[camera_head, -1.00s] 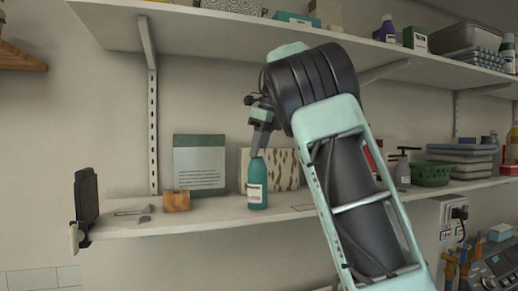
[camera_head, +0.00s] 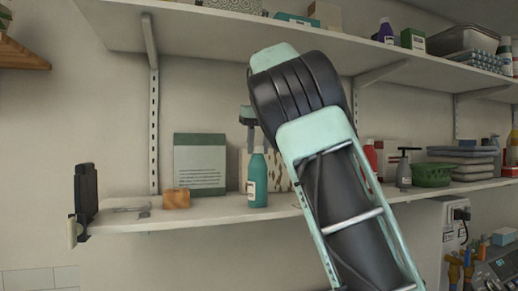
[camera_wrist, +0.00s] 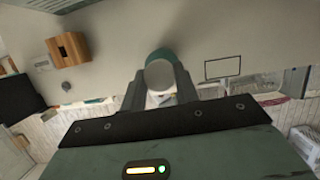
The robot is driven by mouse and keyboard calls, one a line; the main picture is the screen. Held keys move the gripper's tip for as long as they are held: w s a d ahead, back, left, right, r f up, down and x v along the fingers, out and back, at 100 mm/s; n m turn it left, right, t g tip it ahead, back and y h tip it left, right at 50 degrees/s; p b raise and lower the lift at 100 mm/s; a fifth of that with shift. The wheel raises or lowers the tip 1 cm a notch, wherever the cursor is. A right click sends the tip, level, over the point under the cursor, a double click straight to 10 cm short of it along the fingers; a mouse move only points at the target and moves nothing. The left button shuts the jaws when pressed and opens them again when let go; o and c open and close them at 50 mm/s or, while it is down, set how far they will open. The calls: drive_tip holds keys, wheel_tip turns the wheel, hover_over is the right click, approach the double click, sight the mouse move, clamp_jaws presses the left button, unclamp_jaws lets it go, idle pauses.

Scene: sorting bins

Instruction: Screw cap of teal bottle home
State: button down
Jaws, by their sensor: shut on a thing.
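The teal bottle (camera_head: 257,187), with a pale label, stands upright on the lower shelf. My gripper (camera_wrist: 159,80) is over its top, with one finger on either side of a pale round cap (camera_wrist: 159,74). The fingers are shut on this cap, and the teal of the bottle shows just behind it in the wrist view. In the head view my gripper shows only partly, beside my large dark wrist joint. I cannot tell whether the cap is fully seated on the neck.
A small wooden block (camera_head: 176,198) and a green-and-white box (camera_head: 200,163) stand to the left on the lower shelf (camera_head: 225,211). A patterned box (camera_head: 278,178) is behind the bottle. A green basket (camera_head: 433,174) is to the right. The upper shelf (camera_head: 205,22) overhangs.

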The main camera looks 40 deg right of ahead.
drive_tip(key=shift+f+m, duration=0.25)
drive_tip(key=shift+m, duration=0.05)
drive_tip(key=m+g+h, duration=0.1)
drive_tip(key=m, duration=0.3)
drive_tip(key=shift+w+a+m, duration=0.1)
drive_tip(key=shift+a+m, duration=0.05)
drive_tip(key=shift+m, duration=0.15)
drive_tip(key=m+g+p, duration=0.1)
drive_tip(key=m, duration=0.2)
drive_tip(key=shift+w+r+h+p, duration=0.1)
drive_tip(key=shift+r+h+p, duration=0.05)
drive_tip(key=shift+h+p, duration=0.25)
drive_tip(key=shift+f+m, duration=0.2)
drive_tip(key=shift+m, duration=0.6)
drive_tip(key=m+p, duration=0.1)
drive_tip(key=m+g+p, duration=0.1)
drive_tip(key=shift+r+p, duration=0.3)
drive_tip(key=shift+p, duration=0.05)
drive_tip(key=shift+w+f+m+g, duration=0.1)
drive_tip(key=shift+f+m+g, duration=0.05)
drive_tip(key=shift+m, duration=0.45)
drive_tip(key=shift+w+f+m+g, duration=0.1)
drive_tip(key=shift+f+m+g, duration=0.05)
drive_tip(key=shift+m, duration=0.45)
